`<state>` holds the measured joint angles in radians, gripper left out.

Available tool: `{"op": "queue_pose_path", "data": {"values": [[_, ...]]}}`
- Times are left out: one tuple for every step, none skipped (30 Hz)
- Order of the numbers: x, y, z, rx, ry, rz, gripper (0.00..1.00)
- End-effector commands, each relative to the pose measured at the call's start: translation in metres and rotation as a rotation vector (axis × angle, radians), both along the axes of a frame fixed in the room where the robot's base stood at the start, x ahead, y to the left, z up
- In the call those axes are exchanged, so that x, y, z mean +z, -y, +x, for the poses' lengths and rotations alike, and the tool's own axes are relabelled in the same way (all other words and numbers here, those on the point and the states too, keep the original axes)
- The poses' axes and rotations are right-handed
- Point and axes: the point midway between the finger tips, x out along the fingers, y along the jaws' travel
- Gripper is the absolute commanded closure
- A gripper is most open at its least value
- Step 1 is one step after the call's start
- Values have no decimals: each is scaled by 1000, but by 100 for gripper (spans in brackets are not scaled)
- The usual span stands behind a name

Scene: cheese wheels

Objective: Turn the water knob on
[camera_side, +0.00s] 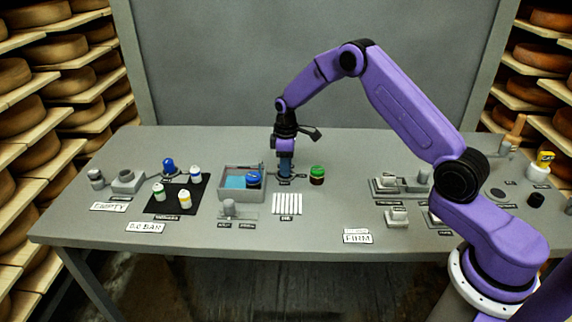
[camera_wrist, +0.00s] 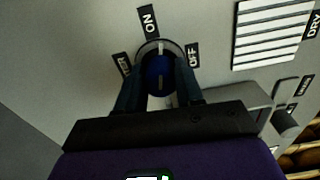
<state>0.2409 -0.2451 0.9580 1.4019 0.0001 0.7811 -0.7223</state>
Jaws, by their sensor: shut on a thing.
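The water knob (camera_wrist: 158,72) is a round blue knob with a pale line across it, seen in the wrist view. An ON label (camera_wrist: 149,20) lies above it and an OFF label (camera_wrist: 194,55) to its right. The pale line runs roughly up and down in that view, its top end between ON and OFF, nearer ON. My gripper (camera_wrist: 158,92) is shut on the knob, one finger on each side. In the side view my gripper (camera_side: 286,171) points straight down at the table and hides most of the knob.
A grey basin (camera_side: 222,190) with blue inside and a blue-topped jar (camera_side: 254,179) stands left of my gripper. A white slatted rack (camera_side: 287,204) lies in front. The table between rack and right-hand fixtures is clear.

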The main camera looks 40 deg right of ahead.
Motion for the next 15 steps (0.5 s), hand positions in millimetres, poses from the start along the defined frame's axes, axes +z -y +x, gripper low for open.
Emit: {"op": "queue_pose_path", "data": {"values": [[0,0,-1,36,-4,-1,94],[0,0,-1,58,-4,-1,94],[0,0,-1,85,-4,-1,94],[0,0,-1,104,-4,-1,94],[0,0,0,122,-4,-1,94],[0,0,0,145,-4,-1,94],[0,1,0,160,-4,-1,94],[0,1,0,175,-4,-1,94],[0,1,0,191,-4,-1,94],[0,1,0,204,-3,0,94],[0,1,0,214,-4,-1,94],[0,1,0,227,-4,-1,94],[0,1,0,235,-3,0,94],[0,1,0,242,-4,-1,94],[0,1,0,250,-4,-1,94]]}}
